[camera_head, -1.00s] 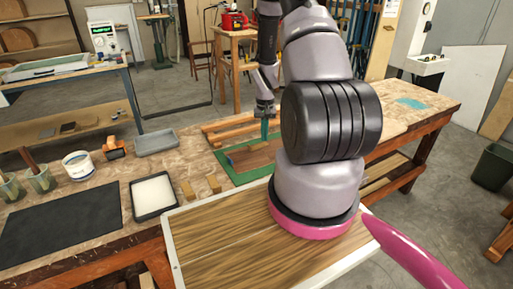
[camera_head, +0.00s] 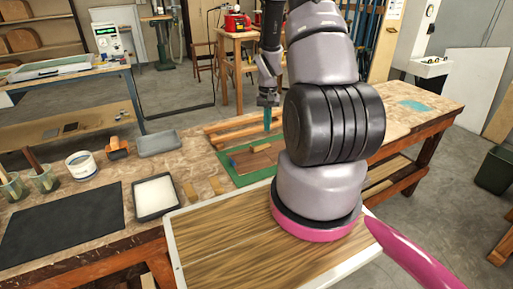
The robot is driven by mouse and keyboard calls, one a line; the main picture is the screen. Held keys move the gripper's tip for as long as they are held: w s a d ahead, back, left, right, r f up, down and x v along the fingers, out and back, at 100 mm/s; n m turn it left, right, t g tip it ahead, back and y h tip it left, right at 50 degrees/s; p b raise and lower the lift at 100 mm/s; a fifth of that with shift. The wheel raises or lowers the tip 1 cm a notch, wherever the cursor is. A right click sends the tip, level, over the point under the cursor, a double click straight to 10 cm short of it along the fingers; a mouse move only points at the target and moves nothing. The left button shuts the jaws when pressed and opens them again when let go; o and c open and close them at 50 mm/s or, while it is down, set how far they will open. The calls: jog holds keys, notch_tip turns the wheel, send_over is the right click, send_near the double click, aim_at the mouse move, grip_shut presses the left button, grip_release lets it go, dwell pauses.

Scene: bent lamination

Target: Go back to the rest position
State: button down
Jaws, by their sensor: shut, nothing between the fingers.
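My gripper (camera_head: 267,118) is at the end of my arm, pointing down with teal fingers. It is shut and empty, a little above and behind the green mat (camera_head: 226,178) on the workbench. A brown wooden piece (camera_head: 243,159) with a small lighter block (camera_head: 260,148) lies on the mat. My arm hides the right part of the mat.
The workbench (camera_head: 105,184) holds a black mat (camera_head: 62,222), a white-filled tray (camera_head: 154,196), a tub (camera_head: 81,165), two jars with brushes, an orange tool (camera_head: 117,148) and a grey tray (camera_head: 158,143). Wooden strips (camera_head: 228,130) lie behind the green mat. The floor behind is partly open.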

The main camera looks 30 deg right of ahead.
jog(key=s+a+r+t, duration=0.15)
jog(key=a+r, duration=0.25)
jog(key=r, duration=0.8)
jog(key=s+a+r+t, duration=0.15)
jog(key=a+r, duration=0.25)
jog(key=r, duration=0.8)
jog(key=s+a+r+t+y, duration=0.1)
jog(key=s+a+r, duration=0.3)
jog(key=s+r, duration=0.4)
jog(key=s+a+r+n+t+y, duration=0.1)
jog(key=s+a+r+t, duration=0.2)
jog(key=s+a+r, duration=0.2)
jog(key=s+r, duration=0.3)
jog(key=s, duration=0.1)
jog(key=shift+a, duration=0.3)
jog(key=shift+n, duration=0.3)
